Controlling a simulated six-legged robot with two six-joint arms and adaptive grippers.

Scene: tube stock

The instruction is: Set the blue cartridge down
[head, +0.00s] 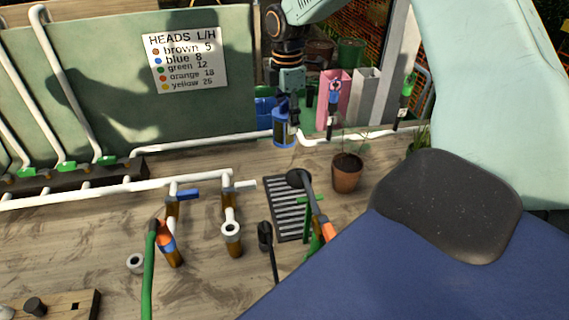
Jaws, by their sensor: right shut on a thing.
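The blue cartridge (283,130) shows in the head view, upright, with blue ends and a darker middle. My right gripper (286,103) comes down from above and is shut on its top. The cartridge hangs in front of the green board's right end, overlapping the long white pipe (215,142) in the picture. I cannot tell whether its lower end touches anything. My left gripper is not in view.
A sign (186,60) lists heads by colour. A potted plant (347,172) and a slatted grate (288,210) stand right of centre. White pipes with a blue-handled valve (188,194) cross the wooden table (85,235). A pink box (336,95) stands behind.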

